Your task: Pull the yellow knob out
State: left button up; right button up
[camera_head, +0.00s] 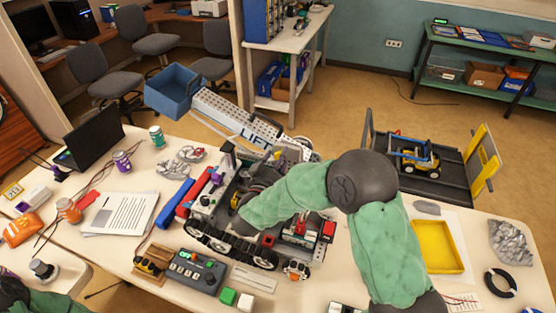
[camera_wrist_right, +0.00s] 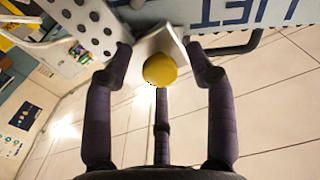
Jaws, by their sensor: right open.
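The yellow knob (camera_wrist_right: 160,70) is round and sits on a pale metal bracket (camera_wrist_right: 158,42) in the right wrist view. My right gripper (camera_wrist_right: 161,64) is open, with one dark finger on each side of the knob and a visible gap to both. In the head view my right arm reaches over the tracked robot (camera_head: 230,245) on the table, beside its perforated lift arm (camera_head: 222,115) marked LIFT. I cannot make out the knob there. My left gripper is not in view; only part of my left arm shows at the lower left.
A blue bin (camera_head: 173,92) tops the lift arm. A grey control box (camera_head: 194,272), a laptop (camera_head: 90,138) and papers (camera_head: 122,213) lie on the left of the table. A yellow tray (camera_head: 438,246) and a black ring (camera_head: 499,283) lie at right.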

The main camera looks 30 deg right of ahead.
grip_shut()
jog(key=shift+p+v, duration=0.35)
jog(key=shift+v, duration=0.9)
jog(key=shift+c, duration=1.3)
grip_release()
jog(key=shift+f, duration=0.15)
jog(key=shift+o, duration=1.3)
jog(key=shift+s+a, duration=0.15)
